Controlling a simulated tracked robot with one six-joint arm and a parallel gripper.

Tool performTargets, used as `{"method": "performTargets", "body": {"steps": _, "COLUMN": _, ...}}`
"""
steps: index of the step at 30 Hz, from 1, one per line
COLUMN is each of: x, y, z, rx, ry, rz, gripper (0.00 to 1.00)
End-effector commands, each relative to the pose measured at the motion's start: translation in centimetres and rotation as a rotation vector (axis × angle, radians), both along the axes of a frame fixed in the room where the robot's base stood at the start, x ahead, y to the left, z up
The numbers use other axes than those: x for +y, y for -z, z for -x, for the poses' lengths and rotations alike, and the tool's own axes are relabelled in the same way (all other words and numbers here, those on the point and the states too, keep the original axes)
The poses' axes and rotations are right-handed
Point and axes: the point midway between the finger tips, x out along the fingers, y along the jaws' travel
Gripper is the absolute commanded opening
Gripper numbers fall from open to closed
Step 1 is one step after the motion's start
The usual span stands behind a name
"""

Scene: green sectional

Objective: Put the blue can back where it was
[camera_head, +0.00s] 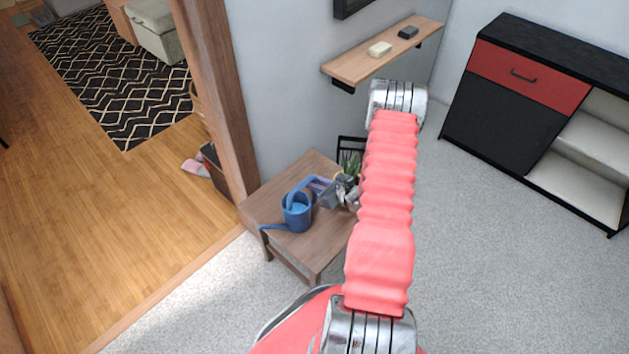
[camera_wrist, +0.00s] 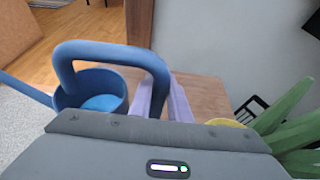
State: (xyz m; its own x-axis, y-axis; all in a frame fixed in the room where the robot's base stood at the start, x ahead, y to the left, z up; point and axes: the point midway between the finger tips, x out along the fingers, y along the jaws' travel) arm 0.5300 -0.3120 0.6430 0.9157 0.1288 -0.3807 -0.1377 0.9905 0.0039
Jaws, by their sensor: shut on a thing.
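The blue can is a watering can (camera_head: 297,218) with a long spout pointing left and a looped handle on its right. It is at the front left part of the small wooden table (camera_head: 270,205); I cannot tell whether its base touches the top. My gripper (camera_head: 328,194) is at the handle side of the can, shut on the handle.
A green plant (camera_head: 350,164) with a yellow pot (camera_wrist: 226,123) is to the right on the table. A wooden door frame (camera_head: 215,90) is left of the table. A wall shelf (camera_head: 365,62) hangs above.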

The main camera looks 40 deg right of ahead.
Motion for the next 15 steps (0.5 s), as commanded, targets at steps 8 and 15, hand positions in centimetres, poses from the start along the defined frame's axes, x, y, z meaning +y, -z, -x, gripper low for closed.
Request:
{"method": "performTargets", "body": {"steps": 8, "x": -0.01, "y": 0.09, "z": 0.01, "rx": 0.0, "ry": 0.0, "rz": 0.0, "gripper": 0.33}}
{"method": "performTargets", "body": {"steps": 15, "x": -0.02, "y": 0.09, "z": 0.02, "rx": 0.0, "ry": 0.0, "rz": -0.001, "gripper": 0.35}}
